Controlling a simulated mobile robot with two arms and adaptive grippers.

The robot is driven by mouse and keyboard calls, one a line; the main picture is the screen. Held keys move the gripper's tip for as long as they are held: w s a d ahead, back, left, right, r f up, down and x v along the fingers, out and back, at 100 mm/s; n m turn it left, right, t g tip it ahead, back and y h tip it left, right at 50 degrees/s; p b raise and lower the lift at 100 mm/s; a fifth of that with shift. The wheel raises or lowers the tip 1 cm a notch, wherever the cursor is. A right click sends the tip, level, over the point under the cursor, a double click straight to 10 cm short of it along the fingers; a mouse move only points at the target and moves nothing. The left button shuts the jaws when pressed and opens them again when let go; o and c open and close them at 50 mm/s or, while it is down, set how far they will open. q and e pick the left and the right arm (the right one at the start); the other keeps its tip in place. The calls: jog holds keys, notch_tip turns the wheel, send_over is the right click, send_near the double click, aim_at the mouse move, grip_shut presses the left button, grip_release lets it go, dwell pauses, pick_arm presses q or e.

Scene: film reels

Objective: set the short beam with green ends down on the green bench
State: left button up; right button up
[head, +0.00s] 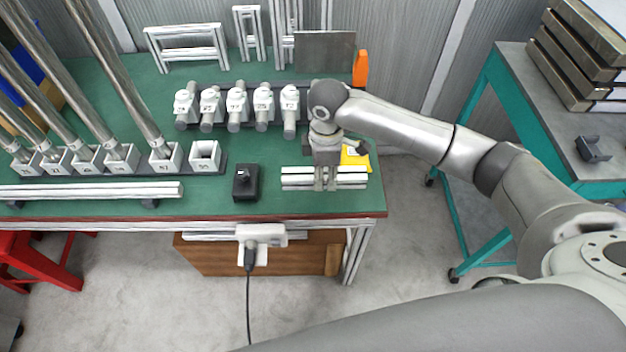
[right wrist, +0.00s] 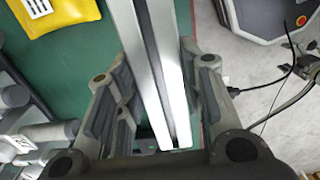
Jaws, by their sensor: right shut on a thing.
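The short beam (head: 296,182) is a pale metal profile with a dark slot along it. It lies crosswise at the front right of the green bench (head: 225,208), close over or on its top; I cannot tell which. No green ends can be made out. My right gripper (head: 326,182) points down and is shut around the beam's middle. In the right wrist view the beam (right wrist: 158,60) runs between the two fingers of the gripper (right wrist: 163,100), with green bench top (right wrist: 97,45) beside it. My left gripper is not in view.
A yellow pouch (head: 357,158) lies just behind the beam. A black block (head: 246,183) stands to its left. White numbered holders (head: 237,103) stand behind. A long beam (head: 90,190) lies at the front left. A teal cart (head: 490,140) stands at right.

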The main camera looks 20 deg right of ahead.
jog(key=f, duration=0.1)
jog(key=w+a+f, duration=0.1)
jog(key=w+f, duration=0.1)
jog(key=shift+a, duration=0.3)
jog(key=shift+w+a+f, duration=0.15)
jog(key=shift+w+f, duration=0.1)
jog(key=shift+f, duration=1.55)
jog(key=shift+f, duration=0.1)
jog(key=o, duration=1.2)
jog(key=shift+o, duration=0.2)
notch_tip(320, 180, up, 12)
jog(key=shift+r, duration=0.1)
